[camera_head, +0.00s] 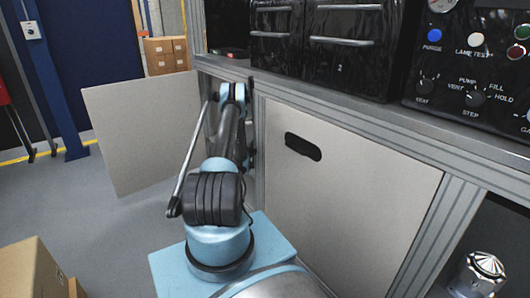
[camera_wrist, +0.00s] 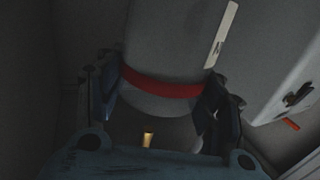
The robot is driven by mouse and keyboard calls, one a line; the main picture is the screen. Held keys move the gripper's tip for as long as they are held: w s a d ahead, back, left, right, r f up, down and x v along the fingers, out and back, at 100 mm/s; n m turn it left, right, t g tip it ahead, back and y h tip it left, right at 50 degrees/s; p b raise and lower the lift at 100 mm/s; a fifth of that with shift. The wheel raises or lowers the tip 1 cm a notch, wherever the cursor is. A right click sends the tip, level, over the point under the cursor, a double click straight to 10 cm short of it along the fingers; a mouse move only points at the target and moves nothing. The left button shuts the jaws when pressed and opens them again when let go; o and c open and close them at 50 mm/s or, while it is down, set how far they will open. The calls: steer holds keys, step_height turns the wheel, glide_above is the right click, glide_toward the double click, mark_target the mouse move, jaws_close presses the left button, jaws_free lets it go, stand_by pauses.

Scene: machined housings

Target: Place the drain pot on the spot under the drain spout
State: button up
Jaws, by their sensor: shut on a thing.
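In the wrist view, my gripper (camera_wrist: 162,98) has one finger on each side of a grey rounded body with a red band (camera_wrist: 160,84). It is shut on this body, which I take for the drain pot. Where the pot ends and the grey shapes behind it begin is hard to tell in the dark. A small brass-coloured piece (camera_wrist: 148,138) shows below the band, possibly the drain spout. The spot under the spout cannot be made out. In the head view my arm reaches into the cabinet opening, and the gripper and pot are hidden.
A cabinet door (camera_head: 142,130) stands open at the left. A closed panel with a slot (camera_head: 345,190) is right of my arm. In the wrist view a grey casing with a black handle (camera_wrist: 298,95) is close at the right. Cardboard (camera_head: 30,272) stands at lower left.

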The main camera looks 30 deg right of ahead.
steer(key=shift+f, duration=2.7)
steer(key=o, duration=1.5)
steer(key=shift+a, duration=0.15)
